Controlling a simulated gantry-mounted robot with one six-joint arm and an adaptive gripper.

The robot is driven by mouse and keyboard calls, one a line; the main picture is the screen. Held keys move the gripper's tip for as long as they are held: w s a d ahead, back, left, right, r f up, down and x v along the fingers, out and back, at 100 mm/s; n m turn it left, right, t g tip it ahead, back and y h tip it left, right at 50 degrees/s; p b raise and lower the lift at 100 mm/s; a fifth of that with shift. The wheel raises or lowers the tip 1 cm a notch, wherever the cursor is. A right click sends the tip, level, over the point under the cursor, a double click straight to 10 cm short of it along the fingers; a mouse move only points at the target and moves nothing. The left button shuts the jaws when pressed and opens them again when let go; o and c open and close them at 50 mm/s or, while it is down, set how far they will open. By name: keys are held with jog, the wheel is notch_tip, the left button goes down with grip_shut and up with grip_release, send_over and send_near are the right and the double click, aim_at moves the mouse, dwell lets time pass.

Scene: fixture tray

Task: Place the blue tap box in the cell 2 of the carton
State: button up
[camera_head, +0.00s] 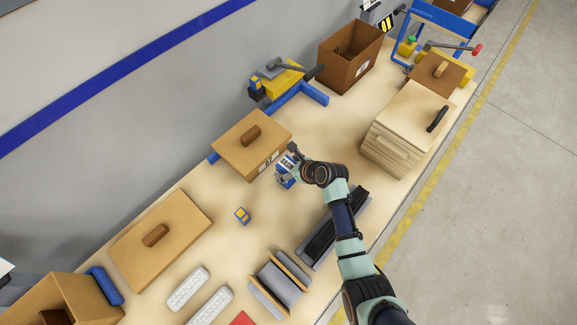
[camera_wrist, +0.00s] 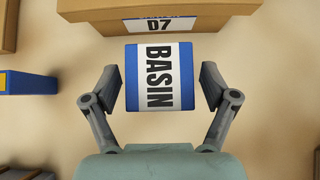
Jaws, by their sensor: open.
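A blue box (camera_wrist: 159,78) with a white label reading "BASIN" stands between my gripper's fingers in the wrist view. The same box (camera_head: 286,172) shows in the head view, partly hidden by my gripper (camera_head: 291,162). My gripper (camera_wrist: 160,88) is open, with a finger on each side of the box and a small gap to each. No label with the word "tap" is readable. An open brown carton (camera_head: 340,72) stands at the back of the table, and another open carton (camera_head: 82,292) is at the lower left. Their cells cannot be made out.
A lidded box (camera_head: 238,155) marked "D7" in the wrist view (camera_wrist: 215,18) stands just beyond the blue box. A small blue and yellow box (camera_head: 242,215) lies to the left. A wooden drawer box (camera_head: 393,150), lidded box (camera_head: 185,225) and black-and-grey rack (camera_head: 320,250) stand around.

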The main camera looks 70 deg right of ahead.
jog(key=shift+r, duration=0.25)
jog(key=p+v, duration=0.3)
jog(key=v, duration=0.9)
jog(key=shift+f, duration=0.1)
jog(key=w+a+r+n+t+y, duration=0.1)
jog(key=w+a+r+n, duration=1.1)
jog(key=w+a+n, duration=0.6)
jog(key=a+r+n+t+y, duration=0.1)
jog(key=a+r+n+t, duration=0.1)
jog(key=a+r+n, duration=0.5)
jog(key=a+n, duration=0.4)
jog(key=n, duration=0.2)
jog(key=shift+s+r+n, duration=0.25)
jog(key=shift+r+n, duration=0.05)
jog(key=shift+r, duration=0.05)
jog(key=shift+o, duration=0.2)
jog(key=s+a+r+n+t+y, duration=0.1)
jog(key=a+r+n, duration=0.4)
jog(key=a+n, duration=0.3)
jog(key=shift+s+a+r+n, duration=0.2)
jog(key=shift+a+n, duration=0.1)
jog(key=shift+a, duration=0.1)
jog(key=shift+o, duration=0.2)
